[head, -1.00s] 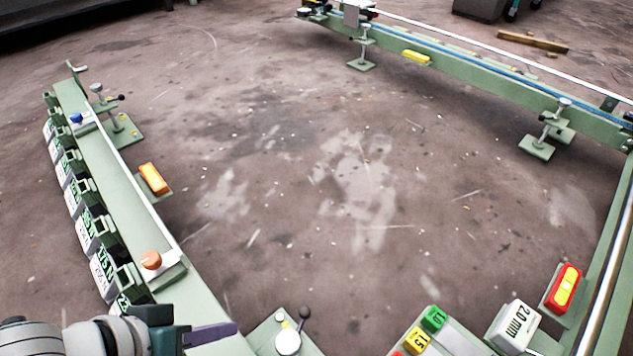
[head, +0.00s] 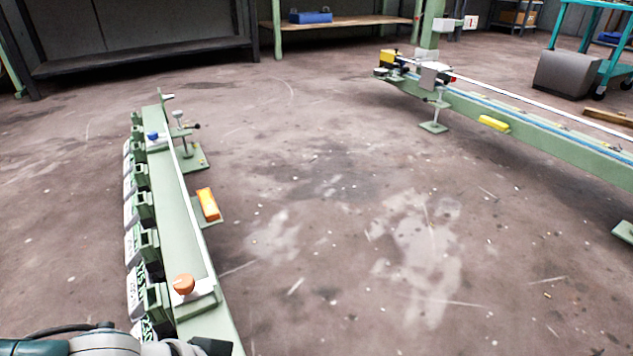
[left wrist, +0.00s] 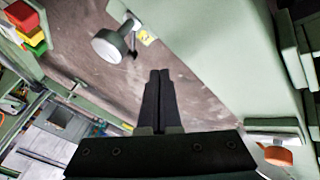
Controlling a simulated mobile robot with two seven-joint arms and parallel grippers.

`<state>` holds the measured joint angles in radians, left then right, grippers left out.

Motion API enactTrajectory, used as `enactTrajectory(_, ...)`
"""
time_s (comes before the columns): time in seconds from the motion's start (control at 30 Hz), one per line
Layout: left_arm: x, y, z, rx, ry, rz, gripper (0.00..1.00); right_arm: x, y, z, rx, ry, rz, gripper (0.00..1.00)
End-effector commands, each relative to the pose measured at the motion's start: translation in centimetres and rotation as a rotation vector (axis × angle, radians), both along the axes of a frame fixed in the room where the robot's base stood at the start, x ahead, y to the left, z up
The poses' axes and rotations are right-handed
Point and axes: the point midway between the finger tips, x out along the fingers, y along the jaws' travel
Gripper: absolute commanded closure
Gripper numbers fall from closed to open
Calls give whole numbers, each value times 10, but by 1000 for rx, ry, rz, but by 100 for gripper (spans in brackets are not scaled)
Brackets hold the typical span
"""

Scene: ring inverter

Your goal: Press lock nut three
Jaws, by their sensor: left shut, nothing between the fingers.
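No part is readably marked as lock nut three, so I cannot tell which it is. In the left wrist view a round grey knob (left wrist: 110,46) on a green plate lies ahead and to the left of my fingertips. An orange knob (head: 183,284) sits at the near end of the left green rail (head: 190,225); it also shows in the left wrist view (left wrist: 278,156). A blue knob (head: 152,136) sits at the rail's far end. My left gripper (left wrist: 159,74) is shut and empty, apart from the grey knob. Its fingers are outside the head view. My right gripper is not in view.
Green holders with labels (head: 138,240) line the rail's left side. An orange block (head: 208,204) and a clamp foot (head: 190,158) stand on its right. A second green rail (head: 540,128) crosses the back right. The concrete floor (head: 350,220) between is clear.

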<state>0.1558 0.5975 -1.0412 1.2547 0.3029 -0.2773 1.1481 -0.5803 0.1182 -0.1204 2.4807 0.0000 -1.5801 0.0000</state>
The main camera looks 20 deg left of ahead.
Motion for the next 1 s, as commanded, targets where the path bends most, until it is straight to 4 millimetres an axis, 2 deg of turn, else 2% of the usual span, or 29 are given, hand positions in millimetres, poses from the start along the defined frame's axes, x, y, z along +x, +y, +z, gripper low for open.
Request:
enactTrajectory(0.03,7,-4,-19,0,-3,-2,100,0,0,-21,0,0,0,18)
enactTrajectory(0.27,28,-18,-54,0,-3,-1,100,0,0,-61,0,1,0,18)
enactTrajectory(0.4,34,-40,-51,-3,-2,-2,100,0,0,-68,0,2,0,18)
enactTrajectory(0.53,38,-51,-51,-1,-2,-1,100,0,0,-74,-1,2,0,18)
enactTrajectory(1.0,38,-56,-48,0,0,0,100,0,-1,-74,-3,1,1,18)
